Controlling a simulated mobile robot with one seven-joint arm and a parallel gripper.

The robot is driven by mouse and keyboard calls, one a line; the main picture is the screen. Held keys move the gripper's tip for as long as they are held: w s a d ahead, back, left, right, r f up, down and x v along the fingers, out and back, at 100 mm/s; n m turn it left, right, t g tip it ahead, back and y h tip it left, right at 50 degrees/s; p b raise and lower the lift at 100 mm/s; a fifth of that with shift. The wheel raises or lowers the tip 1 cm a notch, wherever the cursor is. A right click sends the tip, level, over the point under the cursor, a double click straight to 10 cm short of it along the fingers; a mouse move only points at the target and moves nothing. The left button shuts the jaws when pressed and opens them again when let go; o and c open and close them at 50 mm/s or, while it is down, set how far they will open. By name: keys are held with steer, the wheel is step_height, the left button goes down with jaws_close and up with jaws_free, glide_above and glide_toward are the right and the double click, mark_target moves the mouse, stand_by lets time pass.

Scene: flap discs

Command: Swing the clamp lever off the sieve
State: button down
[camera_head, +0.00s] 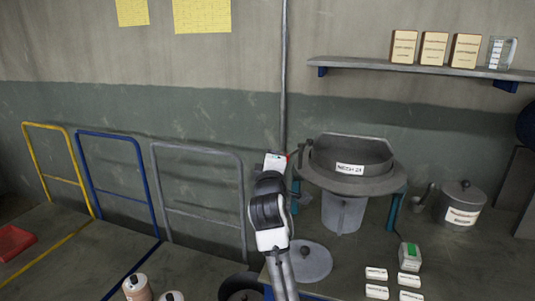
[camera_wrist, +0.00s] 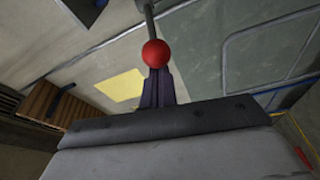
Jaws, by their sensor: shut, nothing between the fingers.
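The sieve (camera_head: 350,165) is a round grey pan with a white label, standing on blue-green legs on the bench. The clamp lever shows in the wrist view as a grey rod (camera_wrist: 148,18) ending in a red ball knob (camera_wrist: 155,53). My gripper (camera_head: 284,162) is beside the sieve's left rim. Its dark fingers (camera_wrist: 157,85) are shut and empty, close to the knob; I cannot tell whether they touch it. My arm partly hides the lever in the head view.
A grey bucket (camera_head: 343,213) is under the sieve. A flat round lid (camera_head: 312,262), a green-and-white box (camera_head: 410,257), several white labels and a lidded pot (camera_head: 460,205) are on the bench. A shelf (camera_head: 420,68) hangs above. Rails (camera_head: 198,147) stand at left.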

steer(key=shift+s+d+f+n+y, duration=0.15)
steer(key=shift+s+d+y, duration=0.1)
steer(key=shift+s+d, duration=0.4)
steer(key=shift+s+d+r+n+y, duration=0.15)
steer(key=shift+s+d+y, duration=0.15)
steer(key=shift+d, duration=0.6)
steer(key=shift+d+f, duration=0.1)
